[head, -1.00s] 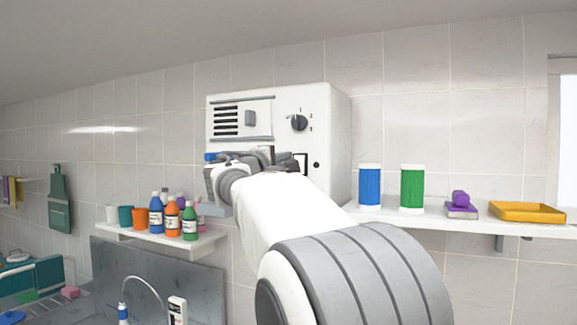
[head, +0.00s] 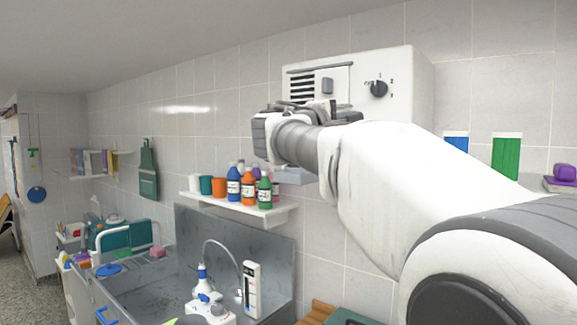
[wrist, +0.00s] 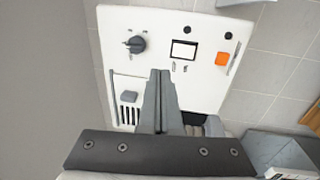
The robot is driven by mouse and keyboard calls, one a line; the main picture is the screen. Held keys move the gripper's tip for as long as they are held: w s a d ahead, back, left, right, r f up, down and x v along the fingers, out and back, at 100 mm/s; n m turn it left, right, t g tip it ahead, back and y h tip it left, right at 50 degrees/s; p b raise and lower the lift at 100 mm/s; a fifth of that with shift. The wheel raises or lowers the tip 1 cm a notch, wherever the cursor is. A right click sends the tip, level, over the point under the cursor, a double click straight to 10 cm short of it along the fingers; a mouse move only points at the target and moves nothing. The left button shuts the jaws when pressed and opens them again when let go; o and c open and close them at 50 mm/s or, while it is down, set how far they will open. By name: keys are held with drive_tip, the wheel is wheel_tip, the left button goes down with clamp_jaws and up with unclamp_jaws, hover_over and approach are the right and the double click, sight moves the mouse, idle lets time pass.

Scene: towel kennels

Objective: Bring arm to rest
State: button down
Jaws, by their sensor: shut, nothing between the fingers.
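My gripper (wrist: 160,75) shows in the wrist view with its two fingers together and nothing between them. It points at a white wall box (wrist: 198,30) with a dark knob, a small screen, an orange button and a vent with a grey slider. In the head view my arm reaches up from the lower right, and my gripper (head: 325,112) is in front of the lower part of the white box (head: 405,75). The fingertips are hard to make out there. I cannot tell whether the gripper touches the box.
A wall shelf (head: 240,212) holds bottles and cups left of the box. Below is a grey sink counter (head: 255,245) with a tap and a white device (head: 252,285). Blue (head: 456,150) and green (head: 506,155) canisters stand at right, partly behind my arm. Floor shows at far left.

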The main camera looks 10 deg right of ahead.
drive_tip(key=s+d+f+m+g+y, duration=0.25)
drive_tip(key=s+f, duration=0.35)
drive_tip(key=f, duration=0.3)
drive_tip(key=s+d+f+m+g+y, duration=0.1)
drive_tip(key=s+d+f+g+y, duration=0.15)
drive_tip(key=s+f, duration=0.45)
drive_tip(key=s+a+f+m+g+y, duration=0.1)
drive_tip(key=s+a+f+y, duration=0.3)
drive_tip(key=s+f, duration=0.5)
drive_tip(key=s+a+f+m+g+y, duration=0.2)
drive_tip(key=s+a+f+m+y, duration=0.2)
drive_tip(key=s+f, duration=0.6)
wheel_tip(320, 180, down, 4)
drive_tip(key=a, duration=0.2)
drive_tip(key=shift+s+a+y, duration=0.25)
drive_tip(key=shift+a+y, duration=0.15)
